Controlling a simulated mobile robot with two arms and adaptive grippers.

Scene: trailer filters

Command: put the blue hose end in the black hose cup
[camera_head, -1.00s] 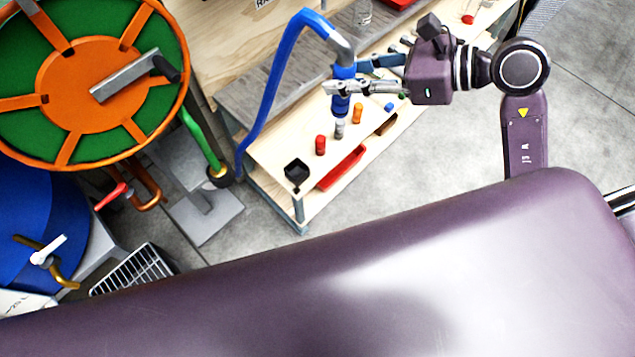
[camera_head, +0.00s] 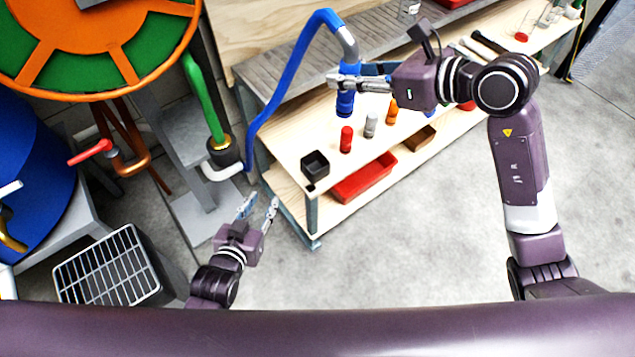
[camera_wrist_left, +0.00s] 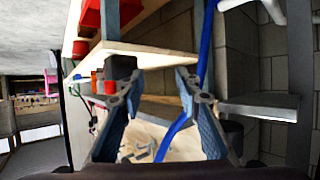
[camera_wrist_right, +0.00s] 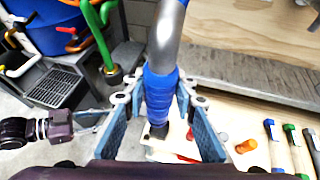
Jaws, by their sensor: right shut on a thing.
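The blue hose end (camera_head: 345,103) hangs down from a grey metal elbow on the blue hose, roughly upright. My right gripper (camera_head: 347,84) is shut on it and holds it above the bench. In the right wrist view the blue hose end (camera_wrist_right: 159,95) sits between the fingers. The black hose cup (camera_head: 315,166) is a small square open cup at the bench's front left corner, left of and below the hose end, apart from it. My left gripper (camera_head: 259,207) is open and empty, in front of the bench's left end, low and left of the cup.
A red cylinder (camera_head: 346,139), a grey one (camera_head: 371,124) and an orange one (camera_head: 392,112) stand on the bench right of the cup. A red tray (camera_head: 364,178) is on the shelf below. A green hose (camera_head: 205,100) and a reel are on the left. The floor in front is clear.

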